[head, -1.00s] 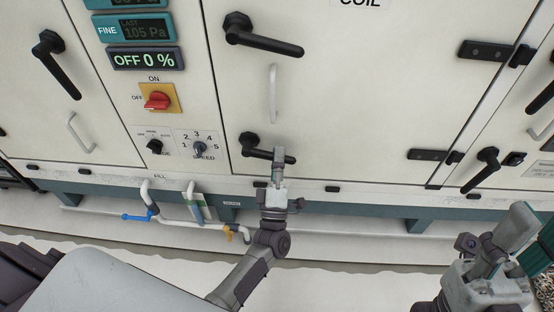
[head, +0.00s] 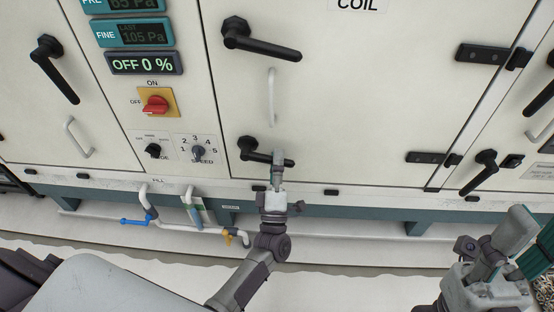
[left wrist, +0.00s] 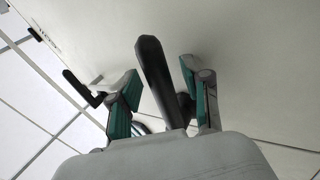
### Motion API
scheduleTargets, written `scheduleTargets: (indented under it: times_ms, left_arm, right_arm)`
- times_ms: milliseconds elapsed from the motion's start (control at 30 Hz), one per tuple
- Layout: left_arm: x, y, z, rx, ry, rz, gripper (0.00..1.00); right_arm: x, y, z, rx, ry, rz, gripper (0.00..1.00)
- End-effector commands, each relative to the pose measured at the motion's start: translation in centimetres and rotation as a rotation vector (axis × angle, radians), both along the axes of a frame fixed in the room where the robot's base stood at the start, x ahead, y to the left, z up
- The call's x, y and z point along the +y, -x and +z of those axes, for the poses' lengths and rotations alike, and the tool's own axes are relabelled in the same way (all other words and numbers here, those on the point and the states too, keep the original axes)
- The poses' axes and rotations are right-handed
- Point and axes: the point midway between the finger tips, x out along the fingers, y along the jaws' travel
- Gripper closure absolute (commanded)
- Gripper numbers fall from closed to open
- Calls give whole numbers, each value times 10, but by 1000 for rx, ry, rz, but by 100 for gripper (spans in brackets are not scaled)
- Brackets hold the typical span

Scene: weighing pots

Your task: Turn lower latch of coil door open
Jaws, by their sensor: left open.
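The coil door (head: 350,110) is a pale panel marked COIL and lies flat with the panels beside it. Its lower latch (head: 256,152) is a black lever pointing right and slightly down. My left gripper (head: 279,158) is at the lever's free end and hides part of it. In the left wrist view the black lever (left wrist: 155,80) lies between the two teal-padded fingers of the open left gripper (left wrist: 163,92), with gaps on both sides. My right gripper (head: 512,232) is low at the right, away from the door; its jaw state is unclear.
The upper latch (head: 260,38) and a pale pull handle (head: 271,97) are above on the same door. Black hinges (head: 484,53) are on its right side. Floor in front is clear.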

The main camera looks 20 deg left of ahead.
Motion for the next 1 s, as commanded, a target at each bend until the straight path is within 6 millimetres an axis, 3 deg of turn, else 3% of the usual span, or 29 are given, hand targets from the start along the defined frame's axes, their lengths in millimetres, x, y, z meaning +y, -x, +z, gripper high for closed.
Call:
scheduleTargets:
  times_ms: [167,600,800,1000]
  left_arm:
    - [-4,11,-10,4,-1,-1,52]
    - [-24,80,-58,3,1,0,52]
    - [-28,94,-67,0,0,0,52]
    - [-28,95,-68,-1,0,-1,52]
  right_arm:
    - [0,0,0,0,-1,0,60]
    - [0,0,0,0,0,1,60]
    - [0,0,0,0,0,1,60]
    - [0,0,0,0,0,1,60]
